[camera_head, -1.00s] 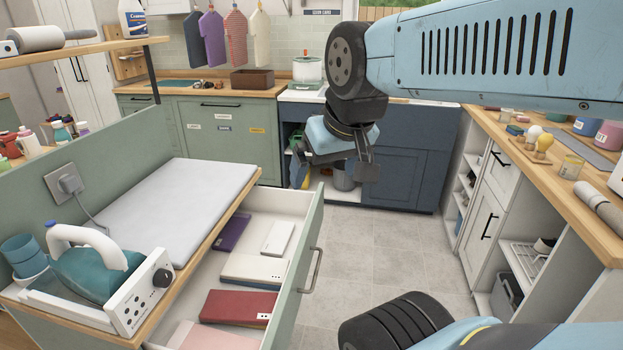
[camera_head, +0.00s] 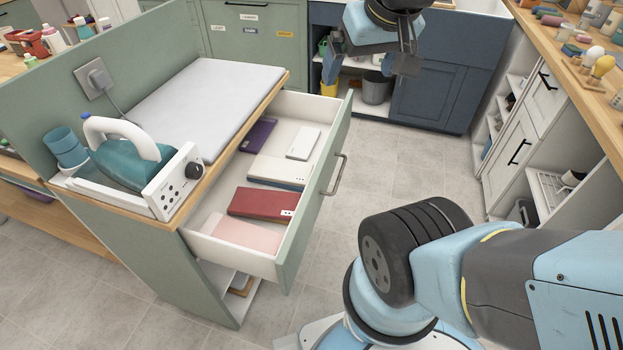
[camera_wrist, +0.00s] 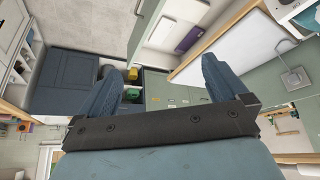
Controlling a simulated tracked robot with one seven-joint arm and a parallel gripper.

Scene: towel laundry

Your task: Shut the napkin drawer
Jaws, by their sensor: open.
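The napkin drawer (camera_head: 307,226) is pulled out from the green ironing counter, with its front facing right and a metal bar handle (camera_head: 334,174) on it. Folded napkins lie inside: a dark red one (camera_head: 262,204), a pink one (camera_head: 240,233), a purple one (camera_head: 260,133) and white ones. My gripper (camera_head: 370,62) is beyond the drawer at the top of the head view, open and apart from it. In the wrist view my gripper (camera_wrist: 165,85) has its fingers spread with nothing between them. Part of the drawer (camera_wrist: 180,24) shows at the top there.
A teal iron (camera_head: 125,163) and a grey-white pad (camera_head: 205,105) are on the counter above the drawer. A blue cabinet (camera_head: 440,90) stands behind my gripper. White shelving (camera_head: 525,140) lines the right side. The tiled floor (camera_head: 415,165) between is clear.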

